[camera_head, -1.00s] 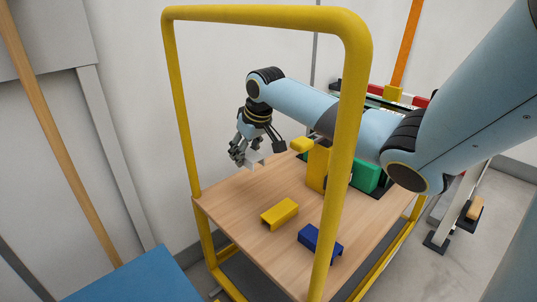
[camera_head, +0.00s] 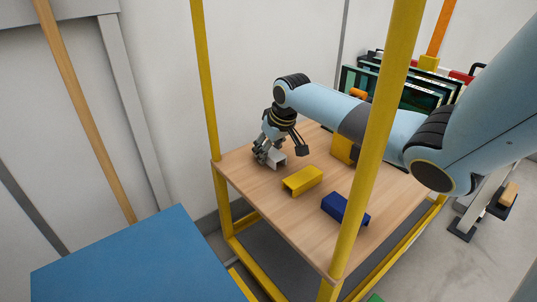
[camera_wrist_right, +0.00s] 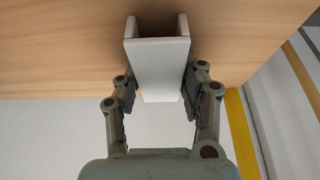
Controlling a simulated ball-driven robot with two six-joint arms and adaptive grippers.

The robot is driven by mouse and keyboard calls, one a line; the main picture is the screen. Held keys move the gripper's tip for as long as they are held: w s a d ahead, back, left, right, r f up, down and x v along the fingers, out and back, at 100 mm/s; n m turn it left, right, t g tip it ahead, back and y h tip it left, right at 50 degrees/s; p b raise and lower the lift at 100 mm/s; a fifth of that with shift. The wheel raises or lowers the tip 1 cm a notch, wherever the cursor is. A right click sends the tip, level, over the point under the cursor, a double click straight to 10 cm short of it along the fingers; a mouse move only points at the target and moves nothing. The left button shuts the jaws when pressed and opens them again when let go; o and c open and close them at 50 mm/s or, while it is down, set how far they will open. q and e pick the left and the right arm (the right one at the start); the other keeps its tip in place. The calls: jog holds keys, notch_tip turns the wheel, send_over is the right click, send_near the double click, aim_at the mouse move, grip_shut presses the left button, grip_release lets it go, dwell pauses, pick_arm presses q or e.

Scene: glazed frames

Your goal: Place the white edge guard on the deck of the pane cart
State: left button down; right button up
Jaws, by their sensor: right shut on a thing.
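The white edge guard (camera_head: 278,160) is a small channel-shaped piece. My right gripper (camera_head: 281,151) is shut on it, over the far left part of the wooden deck (camera_head: 258,188) of the pane cart. In the right wrist view the guard (camera_wrist_right: 158,68) sits between both fingers, its open channel side toward the wood (camera_wrist_right: 60,45). I cannot tell whether it touches the deck. My left gripper is not in view.
A yellow edge guard (camera_head: 303,181) and a blue edge guard (camera_head: 345,209) lie on the deck. The cart's yellow posts (camera_head: 206,80) rise at its edges. Glass panes (camera_head: 405,88) stand behind. A blue surface (camera_head: 140,262) is at lower left.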

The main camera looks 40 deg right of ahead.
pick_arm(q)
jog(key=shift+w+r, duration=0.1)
pick_arm(e)
jog(key=shift+s+f, duration=0.15)
jog(key=shift+f, duration=0.15)
